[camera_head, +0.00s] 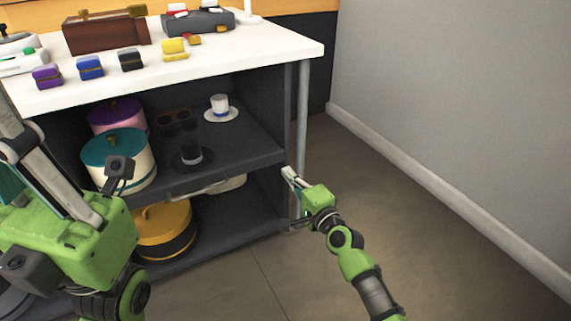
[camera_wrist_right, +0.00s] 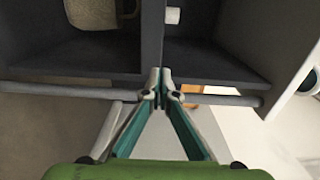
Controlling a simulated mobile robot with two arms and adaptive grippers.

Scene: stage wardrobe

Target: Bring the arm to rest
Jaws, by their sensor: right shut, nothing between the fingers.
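My right gripper (camera_head: 289,174) is shut and empty, beside the right front leg of the shelf unit. In the right wrist view, its closed fingertips (camera_wrist_right: 161,76) meet in front of a metal post and the dark shelf edges. The right arm reaches up from the lower right in the head view. My left arm comes in at the left edge, with its green gripper body large in front of the shelves; its fingertips are not clear.
The white tabletop (camera_head: 258,47) holds small colored boxes and a brown case (camera_head: 108,33). The floor (camera_head: 410,210) at right is free up to the grey wall.

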